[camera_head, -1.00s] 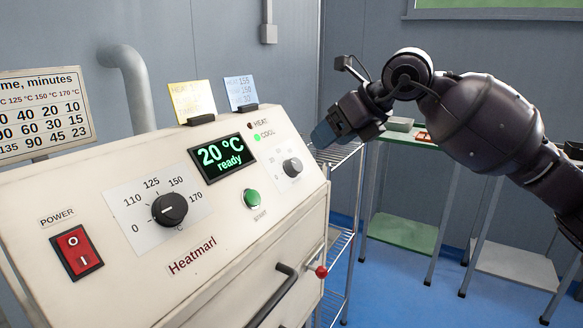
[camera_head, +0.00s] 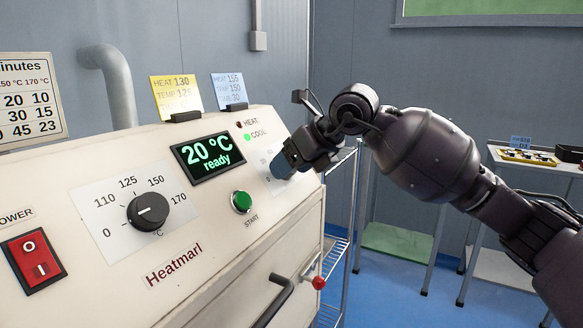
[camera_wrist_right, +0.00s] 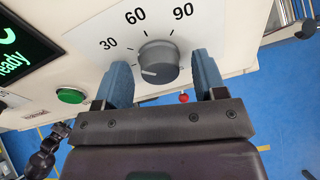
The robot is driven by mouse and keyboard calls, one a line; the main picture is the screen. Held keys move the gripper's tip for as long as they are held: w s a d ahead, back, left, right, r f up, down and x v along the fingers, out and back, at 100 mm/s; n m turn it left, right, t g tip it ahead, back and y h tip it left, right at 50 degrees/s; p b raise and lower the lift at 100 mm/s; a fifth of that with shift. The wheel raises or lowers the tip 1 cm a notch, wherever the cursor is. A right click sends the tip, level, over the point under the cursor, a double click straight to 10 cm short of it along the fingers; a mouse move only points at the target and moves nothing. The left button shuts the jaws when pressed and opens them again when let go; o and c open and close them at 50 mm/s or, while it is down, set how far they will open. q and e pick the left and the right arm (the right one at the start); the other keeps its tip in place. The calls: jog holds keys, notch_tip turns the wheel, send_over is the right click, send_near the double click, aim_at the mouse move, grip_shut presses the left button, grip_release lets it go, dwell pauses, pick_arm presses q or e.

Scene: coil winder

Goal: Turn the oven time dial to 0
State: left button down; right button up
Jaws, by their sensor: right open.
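The time dial (camera_wrist_right: 158,62) is a grey knob on the white oven panel, with 30, 60 and 90 printed around it. Its light pointer line aims left, below the 30 mark; any 0 label is not visible. My right gripper (camera_wrist_right: 162,68) is open, with one blue finger on each side of the knob; I cannot tell whether they touch it. In the head view my right gripper (camera_head: 284,166) is at the panel's right end and hides the time dial.
The oven panel (camera_head: 205,225) also carries a black temperature dial (camera_head: 148,210), a display (camera_head: 207,155) reading 20 °C ready, a green START button (camera_head: 241,201) and a red power switch (camera_head: 34,259). A red-knobbed lever (camera_head: 318,282) juts out below. A table (camera_head: 530,165) stands at right.

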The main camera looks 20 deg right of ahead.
pick_arm(q)
jog(key=shift+r, duration=0.1)
pick_arm(e)
jog(key=shift+r, duration=0.1)
jog(key=c, duration=0.9)
pick_arm(q)
jog(key=shift+s+f, duration=0.15)
jog(key=shift+f, duration=0.05)
jog(key=shift+r, duration=0.15)
pick_arm(e)
jog(key=shift+s+r+n+p, duration=0.1)
jog(key=shift+r+n+p, duration=0.1)
jog(key=shift+n+p, duration=0.7)
jog(key=n+p, duration=0.1)
jog(key=n, duration=0.2)
jog(key=shift+t, duration=0.3)
jog(key=shift+f+n+p, duration=0.2)
jog(key=shift+n+p, duration=0.2)
jog(key=shift+n, duration=0.7)
pick_arm(q)
jog(key=shift+s+a+r+n+g, duration=0.1)
jog(key=shift+s+a+n+g, duration=0.2)
jog(key=shift+s+a+n, duration=0.25)
pick_arm(e)
jog(key=shift+f+n, duration=0.1)
jog(key=shift+n, duration=0.5)
pick_arm(q)
jog(key=shift+s, duration=0.15)
pick_arm(e)
jog(key=shift+f, duration=0.1)
